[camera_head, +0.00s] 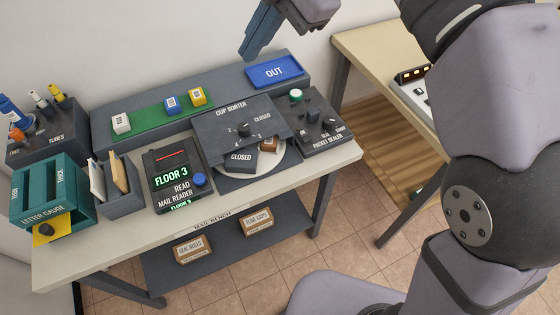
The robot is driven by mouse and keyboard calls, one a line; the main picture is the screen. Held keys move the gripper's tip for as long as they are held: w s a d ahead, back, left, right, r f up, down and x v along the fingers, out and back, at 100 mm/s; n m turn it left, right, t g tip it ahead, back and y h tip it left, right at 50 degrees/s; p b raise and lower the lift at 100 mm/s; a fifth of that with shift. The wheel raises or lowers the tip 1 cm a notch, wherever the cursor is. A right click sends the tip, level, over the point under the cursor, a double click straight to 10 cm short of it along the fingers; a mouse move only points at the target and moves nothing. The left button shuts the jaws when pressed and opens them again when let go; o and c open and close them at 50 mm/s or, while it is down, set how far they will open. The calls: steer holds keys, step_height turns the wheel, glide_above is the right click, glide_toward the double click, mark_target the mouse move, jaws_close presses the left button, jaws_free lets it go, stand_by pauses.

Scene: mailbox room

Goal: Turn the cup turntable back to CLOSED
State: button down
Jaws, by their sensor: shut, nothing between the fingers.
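The cup sorter (215,130) is a dark grey box in the middle of the bench, with a dial (243,130) on its sloped panel. The word CLOSED stands right of the dial, and smaller marks lie around it. Below the panel is a pale round turntable (272,168), partly hidden under the sorter. A dark block labelled CLOSED (240,161) and a brown-and-white piece (269,145) sit at it. The dial's exact pointing is too small to tell. My gripper (250,50) is shut and empty, in the air above the back of the bench, apart from the sorter.
The mail reader (173,176) stands left of the sorter and the packet sealer (318,128) right. Behind are a blue OUT tray (275,72) and a green strip (145,123) with several small cubes. A teal letter gauge (50,190) is far left. The bench's front edge is mostly clear.

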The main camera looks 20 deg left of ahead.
mark_target(274, 156)
steer(key=s+d+f+m+b, duration=0.1)
steer(key=s+d+f+m, duration=0.2)
steer(key=f, duration=0.6)
steer(key=s+d+f+m+t, duration=0.1)
steer(key=s+d+f+m, duration=0.15)
steer(key=f, duration=0.75)
steer(key=s+d+f+m+b, duration=0.1)
steer(key=s+d+f+m, duration=0.25)
steer(key=f, duration=0.55)
steer(key=w+t, duration=0.1)
steer(key=w, duration=0.1)
steer(key=w+r+m+t, duration=0.1)
steer(key=w+t, duration=0.1)
steer(key=w, duration=0.1)
steer(key=shift+w+r+m, duration=0.3)
steer(key=shift+r+m, duration=0.05)
steer(key=shift+m, duration=0.05)
steer(key=shift+a+f, duration=0.1)
